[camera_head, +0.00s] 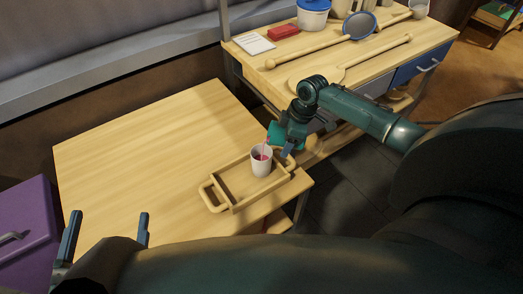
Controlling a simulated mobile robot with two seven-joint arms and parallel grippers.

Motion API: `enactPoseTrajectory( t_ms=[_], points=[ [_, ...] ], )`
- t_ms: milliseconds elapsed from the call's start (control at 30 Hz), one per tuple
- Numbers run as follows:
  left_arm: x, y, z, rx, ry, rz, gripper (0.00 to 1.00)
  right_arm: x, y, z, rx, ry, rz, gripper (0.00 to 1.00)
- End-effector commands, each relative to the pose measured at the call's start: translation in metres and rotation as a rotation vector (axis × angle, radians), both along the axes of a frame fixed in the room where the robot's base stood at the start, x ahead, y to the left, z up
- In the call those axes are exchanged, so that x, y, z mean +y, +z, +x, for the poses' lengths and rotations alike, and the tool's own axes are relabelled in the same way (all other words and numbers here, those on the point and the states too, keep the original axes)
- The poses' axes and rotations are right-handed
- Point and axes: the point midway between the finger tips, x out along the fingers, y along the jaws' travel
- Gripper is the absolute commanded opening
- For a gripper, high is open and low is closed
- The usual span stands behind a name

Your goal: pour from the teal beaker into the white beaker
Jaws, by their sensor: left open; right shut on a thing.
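The white beaker (261,167) stands upright in a wooden tray (218,189) on the near table, with some pinkish-red content showing inside. The teal beaker (276,133) is tilted just above and behind the white beaker's rim. A thin pinkish-red streak shows between the two beakers. My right gripper (283,146) is shut on the teal beaker, and its fingers partly hide it. My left gripper (106,232) is open and empty at the lower left, apart from the beakers.
The tray has looped handles at its ends. The left part of the near table (130,150) is clear. A purple box (28,235) stands at the left.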

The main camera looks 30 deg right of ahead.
Motion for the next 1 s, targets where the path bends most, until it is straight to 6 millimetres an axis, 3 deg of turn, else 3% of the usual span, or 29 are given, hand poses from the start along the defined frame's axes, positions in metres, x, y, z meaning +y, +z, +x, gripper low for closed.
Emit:
enactPoseTrajectory(
  t_ms=[1000],
  points=[
    [0.000,0.013,0.000,0.000,0.000,0.000,0.82,0.001,0.005,0.001,0.032,0.001,-0.049,0.27]
  ],
)
